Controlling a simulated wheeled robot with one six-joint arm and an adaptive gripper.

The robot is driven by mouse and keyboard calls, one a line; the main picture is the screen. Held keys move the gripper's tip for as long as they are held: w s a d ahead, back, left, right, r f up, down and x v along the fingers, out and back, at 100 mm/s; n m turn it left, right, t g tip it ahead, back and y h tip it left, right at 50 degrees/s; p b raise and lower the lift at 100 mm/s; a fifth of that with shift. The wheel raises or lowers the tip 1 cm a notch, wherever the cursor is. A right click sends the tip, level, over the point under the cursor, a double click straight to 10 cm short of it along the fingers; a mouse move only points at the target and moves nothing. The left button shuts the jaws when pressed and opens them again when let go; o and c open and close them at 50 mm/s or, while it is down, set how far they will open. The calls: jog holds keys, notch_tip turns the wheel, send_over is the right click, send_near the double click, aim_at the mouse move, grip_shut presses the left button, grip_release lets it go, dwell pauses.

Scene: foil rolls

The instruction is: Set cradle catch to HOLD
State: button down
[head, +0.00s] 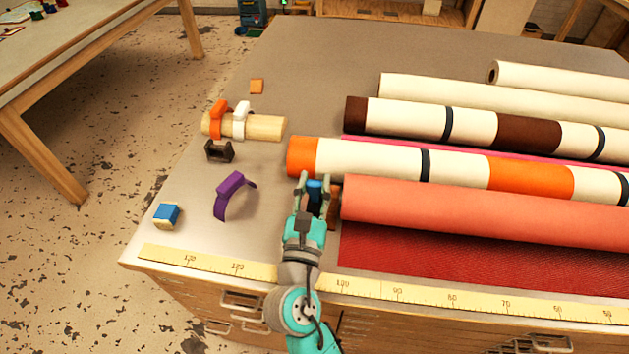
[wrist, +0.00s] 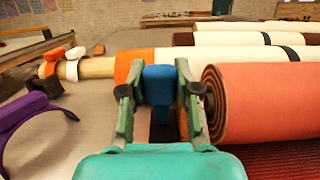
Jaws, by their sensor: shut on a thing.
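My gripper (head: 315,186) is at the left end of the coral roll (head: 480,210), in front of the orange-and-cream banded roll (head: 360,160). Its fingers are shut on a blue catch (head: 315,190). In the wrist view the blue catch (wrist: 158,84) stands upright between the two fingertips (wrist: 158,92). A dark slot or base shows below it, with a brown upright piece (wrist: 182,98) beside the right finger. The cradle itself is mostly hidden by my gripper and the roll. No HOLD marking is readable.
A purple strap clip (head: 234,192), a blue-topped block (head: 167,214), a dark bracket (head: 219,151) and a wooden dowel (head: 265,127) with orange and white clips lie left. A yellow ruler (head: 440,303) runs along the table's front edge. More rolls fill the right side.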

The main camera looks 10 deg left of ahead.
jog(key=shift+s, duration=0.1)
dwell(0.3)
jog(key=c, duration=0.8)
grip_release()
jog(key=s+f, duration=0.1)
jog(key=s, duration=0.7)
jog(key=s+f, duration=0.1)
jog(key=s, duration=0.2)
jog(key=shift+s+a+f, duration=0.2)
jog(key=shift+s+f, duration=0.1)
jog(key=shift+s, duration=0.1)
